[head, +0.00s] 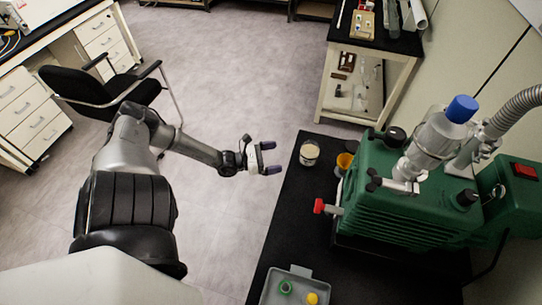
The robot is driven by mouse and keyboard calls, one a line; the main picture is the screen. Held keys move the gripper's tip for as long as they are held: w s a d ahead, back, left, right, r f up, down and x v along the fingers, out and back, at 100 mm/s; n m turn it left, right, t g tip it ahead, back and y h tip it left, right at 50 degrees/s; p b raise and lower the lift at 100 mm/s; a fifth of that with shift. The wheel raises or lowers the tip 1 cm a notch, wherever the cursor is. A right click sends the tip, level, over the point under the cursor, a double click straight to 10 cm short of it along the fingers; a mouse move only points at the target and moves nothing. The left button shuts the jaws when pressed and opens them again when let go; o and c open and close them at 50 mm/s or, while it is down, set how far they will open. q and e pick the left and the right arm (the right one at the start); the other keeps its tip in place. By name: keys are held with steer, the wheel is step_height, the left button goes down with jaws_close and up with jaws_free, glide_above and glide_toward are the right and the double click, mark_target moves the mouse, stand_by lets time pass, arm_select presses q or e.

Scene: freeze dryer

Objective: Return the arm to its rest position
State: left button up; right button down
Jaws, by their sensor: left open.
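My left arm comes in from the left in the head view and reaches out to the right over the grey floor. My left gripper (270,157) is open and empty, with its two fingers pointing right. It is close to the left edge of the black table (290,215), to the left of a small jar (309,153). It does not appear to touch anything. My right gripper is not in view.
A green freeze dryer (390,215) with a blue-capped flask (437,137) fills the table's right side. A grey tray (268,291) with small green and yellow items lies at the front. A black chair (95,90) stands behind my arm. Open floor (235,70) lies beyond the gripper.

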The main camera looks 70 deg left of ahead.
arm_select(q)
steer(key=shift+s, duration=0.35)
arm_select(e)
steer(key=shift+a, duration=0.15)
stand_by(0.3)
arm_select(q)
steer(key=s+d+r+n+g+y+p, duration=0.35)
steer(key=r+n+y+p, duration=0.4)
steer(key=n, duration=0.65)
steer(key=s+d+r+n+g+y+p, duration=0.2)
steer(key=d+r+n+g+y+p, duration=0.45)
steer(key=n, duration=0.85)
steer(key=s+d+r+n+g+h+p, duration=0.2)
steer(key=d+r+h+p, duration=0.3)
steer(key=d+r+p, duration=0.4)
steer(key=s+d+r+n+g+h+p, duration=0.2)
steer(key=d+r+h+p, duration=0.4)
steer(key=d+r+p, duration=0.3)
steer(key=s+d+n, duration=0.1)
steer(key=d+n, duration=0.1)
steer(key=d, duration=0.1)
steer(key=shift+p, duration=0.4)
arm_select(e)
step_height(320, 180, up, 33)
